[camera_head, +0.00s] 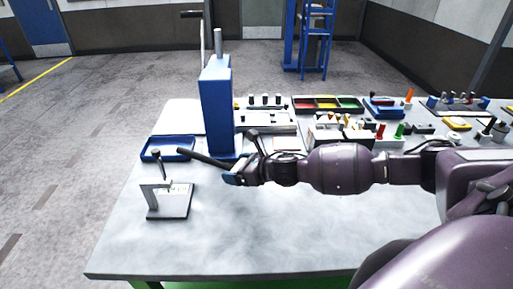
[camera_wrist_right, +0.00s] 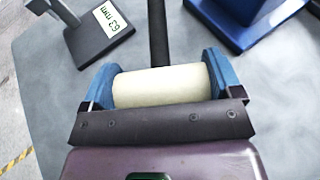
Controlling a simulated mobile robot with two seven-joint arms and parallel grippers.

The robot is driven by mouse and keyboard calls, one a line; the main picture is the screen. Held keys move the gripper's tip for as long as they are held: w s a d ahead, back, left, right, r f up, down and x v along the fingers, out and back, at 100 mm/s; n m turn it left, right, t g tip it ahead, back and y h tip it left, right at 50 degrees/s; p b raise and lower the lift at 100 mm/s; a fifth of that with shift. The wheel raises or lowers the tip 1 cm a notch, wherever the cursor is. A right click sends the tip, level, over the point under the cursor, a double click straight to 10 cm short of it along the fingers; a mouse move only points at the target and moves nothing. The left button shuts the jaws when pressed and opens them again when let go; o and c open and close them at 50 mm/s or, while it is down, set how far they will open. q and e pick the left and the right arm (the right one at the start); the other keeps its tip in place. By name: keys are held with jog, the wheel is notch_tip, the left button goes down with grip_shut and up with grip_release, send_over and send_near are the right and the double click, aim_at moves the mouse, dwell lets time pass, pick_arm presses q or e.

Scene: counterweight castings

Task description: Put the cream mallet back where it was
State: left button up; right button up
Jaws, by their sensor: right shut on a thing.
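The cream mallet has a cream cylindrical head (camera_wrist_right: 160,87) and a thin dark handle (camera_wrist_right: 158,35). In the right wrist view my right gripper (camera_wrist_right: 158,78) is shut with its blue fingers on either end of the head, and the handle points away from the palm. In the head view the mallet's handle (camera_head: 203,159) reaches up and left from my right gripper (camera_head: 236,178), over the table; its head is mostly hidden by the gripper. My left gripper is not in view.
A blue column on a base (camera_head: 216,105) stands just behind the gripper. A stand labelled 63 mm (camera_head: 180,207) is at front left. A blue tray (camera_head: 147,157) lies behind it. Trays and small parts, including a three-coloured bin (camera_head: 328,97), fill the back right. The front table (camera_head: 240,245) is clear.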

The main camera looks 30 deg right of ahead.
jog(key=w+d+r+n+y, duration=0.1)
jog(key=w+d+r+y, duration=0.15)
jog(key=d, duration=0.65)
jog(key=shift+g+h, duration=0.3)
jog(key=shift+h, duration=0.15)
jog(key=shift+w+a+f+b, duration=0.1)
jog(key=shift+w+f+b, duration=0.1)
jog(key=shift+f+b, duration=1.35)
jog(key=shift+w+a+f+b, duration=0.15)
jog(key=shift+f+b, duration=0.85)
jog(key=shift+f, duration=1)
jog(key=shift+f+b, duration=0.35)
jog(key=shift+f, duration=0.2)
jog(key=o, duration=1.2)
jog(key=shift+o, duration=0.2)
jog(key=shift+s+d+f, duration=0.1)
jog(key=shift+s+f, duration=0.05)
jog(key=shift+r+v, duration=0.2)
jog(key=shift+v, duration=5.2)
